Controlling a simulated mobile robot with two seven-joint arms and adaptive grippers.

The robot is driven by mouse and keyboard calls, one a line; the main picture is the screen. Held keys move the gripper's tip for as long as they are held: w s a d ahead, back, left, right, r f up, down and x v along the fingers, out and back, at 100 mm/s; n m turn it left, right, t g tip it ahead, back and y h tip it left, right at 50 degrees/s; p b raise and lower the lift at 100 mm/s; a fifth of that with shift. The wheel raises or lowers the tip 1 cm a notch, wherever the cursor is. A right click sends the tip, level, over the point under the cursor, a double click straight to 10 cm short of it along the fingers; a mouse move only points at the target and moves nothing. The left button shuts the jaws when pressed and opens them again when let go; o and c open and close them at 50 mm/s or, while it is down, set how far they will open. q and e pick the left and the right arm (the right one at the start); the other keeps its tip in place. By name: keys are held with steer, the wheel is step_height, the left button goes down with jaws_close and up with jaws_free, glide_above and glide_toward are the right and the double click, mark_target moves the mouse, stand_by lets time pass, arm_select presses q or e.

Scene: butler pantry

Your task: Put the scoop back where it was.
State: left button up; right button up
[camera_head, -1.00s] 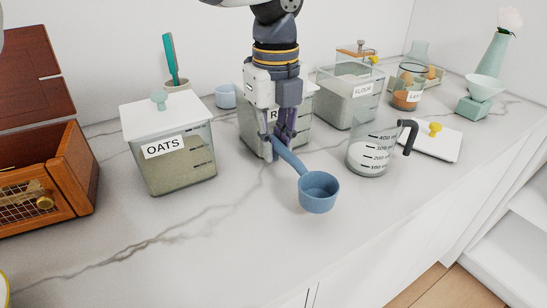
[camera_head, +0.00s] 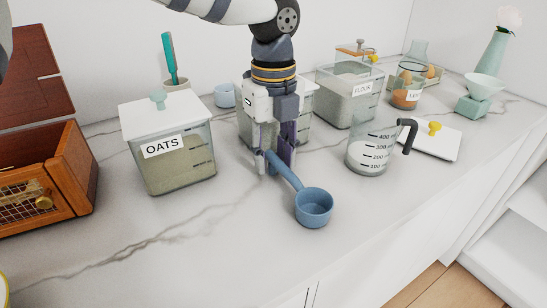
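The blue scoop (camera_head: 314,206) is at the middle of the counter, in front of the container behind my gripper. Its bowl faces up and appears to rest on the counter. Its handle (camera_head: 286,174) points back and left. My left gripper (camera_head: 274,163) points down over the handle end. Its fingers stand apart on either side of the handle, with a gap showing, so it looks open. The fingers partly hide the handle's end. My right gripper is not in view.
The oats container (camera_head: 180,176) stands left, and a lidded container (camera_head: 305,127) is close behind my gripper. A measuring jug (camera_head: 369,155) stands right of the scoop. The front counter is clear.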

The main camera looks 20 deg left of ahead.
arm_select(q)
step_height(320, 180, up, 11)
steer(key=shift+r, duration=0.15)
stand_by(0.4)
